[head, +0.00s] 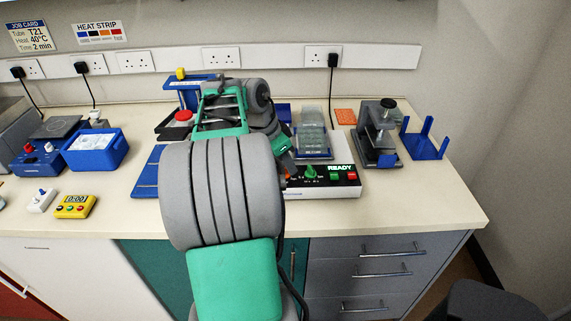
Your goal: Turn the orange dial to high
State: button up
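A white-and-black bench device (322,191) with a lit READY display stands right of my arm. A small orange patch, probably the orange dial (289,171), shows at the left end of its front panel. My arm and gripper hide most of it, so its setting cannot be read. A green dial (310,172) sits just to its right. My gripper (287,162) points down at the panel's left end, close to the orange patch. Its fingertips are too small and covered to tell whether they are open, shut or touching the dial.
Red and green buttons (343,177) sit on the panel's right. A grey press-like stand (378,140) and blue rack (425,141) stand further right. A blue box (95,152) and yellow timer (75,206) are at left. The bench's front right is clear.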

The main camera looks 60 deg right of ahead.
jog(key=shift+s+d+f, duration=0.1)
jog(key=shift+f, duration=0.1)
jog(key=shift+c, duration=0.3)
grip_shut()
